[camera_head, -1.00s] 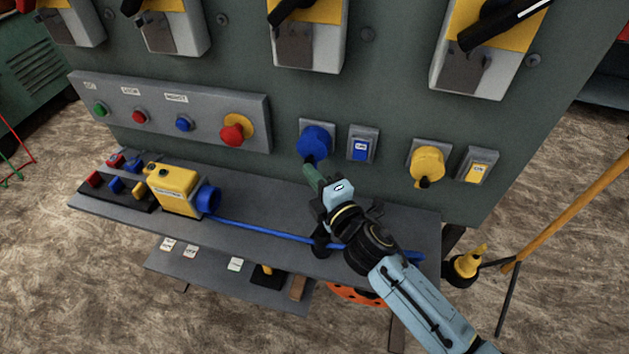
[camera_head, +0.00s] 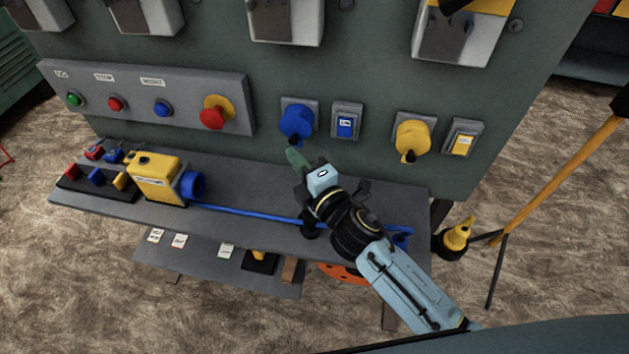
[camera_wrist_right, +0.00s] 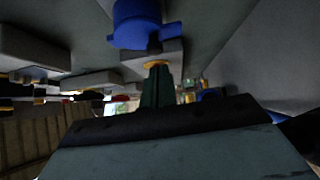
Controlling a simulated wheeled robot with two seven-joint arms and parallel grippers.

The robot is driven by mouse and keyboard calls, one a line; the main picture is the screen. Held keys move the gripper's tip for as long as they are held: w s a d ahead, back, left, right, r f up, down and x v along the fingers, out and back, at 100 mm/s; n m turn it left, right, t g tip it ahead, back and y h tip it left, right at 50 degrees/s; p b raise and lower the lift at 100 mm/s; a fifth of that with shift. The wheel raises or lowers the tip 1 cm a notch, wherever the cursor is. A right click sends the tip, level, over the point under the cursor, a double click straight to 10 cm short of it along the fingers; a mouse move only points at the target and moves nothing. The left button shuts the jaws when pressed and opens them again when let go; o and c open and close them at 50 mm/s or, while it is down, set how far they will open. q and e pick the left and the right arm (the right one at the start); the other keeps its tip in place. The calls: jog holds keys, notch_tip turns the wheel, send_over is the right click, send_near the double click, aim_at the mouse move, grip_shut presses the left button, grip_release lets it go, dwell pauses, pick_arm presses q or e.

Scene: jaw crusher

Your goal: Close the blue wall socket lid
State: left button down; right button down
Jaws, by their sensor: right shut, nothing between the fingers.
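The blue wall socket (camera_head: 297,119) sits on a grey plate on the green panel, left of a blue switch. Its rounded blue lid looks down over the front, with a dark tab at the bottom; I cannot tell whether it is fully seated. My right gripper (camera_head: 294,157) is shut and empty, its green fingers pointing up just below the socket, with a small gap in the head view. In the right wrist view the blue socket (camera_wrist_right: 140,24) is above the closed fingers (camera_wrist_right: 157,85). My left gripper is not in view.
A shelf (camera_head: 250,207) runs below the panel, carrying a yellow box (camera_head: 155,178) and a blue cable (camera_head: 250,214). A yellow socket (camera_head: 412,138) and yellow switch (camera_head: 463,139) are to the right. A red button (camera_head: 213,115) is to the left.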

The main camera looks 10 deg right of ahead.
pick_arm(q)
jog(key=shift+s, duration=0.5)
pick_arm(e)
jog(key=a+v, duration=0.1)
jog(key=v, duration=1)
jog(key=shift+s, duration=0.7)
